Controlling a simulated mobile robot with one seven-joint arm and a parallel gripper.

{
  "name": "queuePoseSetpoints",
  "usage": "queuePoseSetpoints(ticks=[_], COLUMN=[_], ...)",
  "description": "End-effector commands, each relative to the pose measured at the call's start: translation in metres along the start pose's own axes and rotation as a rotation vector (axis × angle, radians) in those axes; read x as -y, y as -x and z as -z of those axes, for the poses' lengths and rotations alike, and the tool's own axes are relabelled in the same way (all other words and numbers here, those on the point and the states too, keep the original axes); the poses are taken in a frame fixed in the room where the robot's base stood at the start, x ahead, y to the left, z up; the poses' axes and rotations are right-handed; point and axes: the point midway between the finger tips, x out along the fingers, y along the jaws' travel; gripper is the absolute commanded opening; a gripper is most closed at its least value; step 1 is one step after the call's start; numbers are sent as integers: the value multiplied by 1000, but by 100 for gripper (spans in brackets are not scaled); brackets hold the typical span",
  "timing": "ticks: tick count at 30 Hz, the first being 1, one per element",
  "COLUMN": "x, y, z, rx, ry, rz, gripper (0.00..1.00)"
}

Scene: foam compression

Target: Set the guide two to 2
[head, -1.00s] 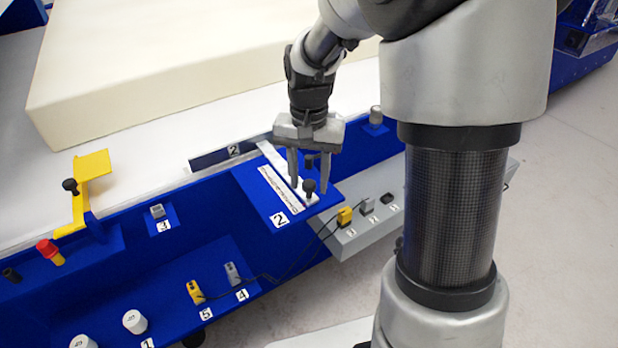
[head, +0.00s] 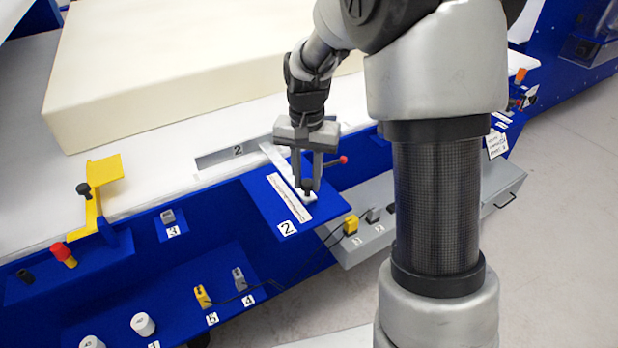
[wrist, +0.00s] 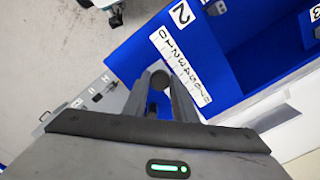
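Guide two is a grey bar marked 2 (head: 238,151) along the white bed's front edge. A light slide arm (head: 277,158) runs from it over a blue plate (head: 262,203), also marked 2. A black knob (head: 307,184) stands at the slide arm's near end. My gripper (head: 307,187) points down with its fingers closed on either side of this knob. The wrist view shows the round knob top (wrist: 158,78) between the fingertips. A printed number scale (wrist: 180,65) lies beside it; the slide's exact reading is hidden by the fingers.
A yellow guide (head: 97,190) with a black knob stands at left. A red-tipped lever (head: 342,160) is just right of my gripper. Yellow and grey connectors with cables sit on the blue panel and grey box (head: 372,238). A big foam block (head: 190,70) lies behind.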

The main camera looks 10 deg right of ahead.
Motion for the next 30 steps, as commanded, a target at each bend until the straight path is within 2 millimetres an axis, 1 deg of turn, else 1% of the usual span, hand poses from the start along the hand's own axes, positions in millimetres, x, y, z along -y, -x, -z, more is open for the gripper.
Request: queuePoseSetpoints(ticks=[1, 3, 12, 14, 16, 20, 30], x=[0, 0, 0, 0, 0, 0, 0], y=[1, 0, 1, 5, 13, 38, 122], z=[1, 0, 0, 0, 0, 0, 0], rx=[-2, -2, -1, -1, -2, -3, -3], ry=[0, 0, 0, 0, 0, -1, 0], rz=[1, 1, 0, 1, 1, 2, 2], gripper=[33, 43, 43, 43, 43, 43, 43])
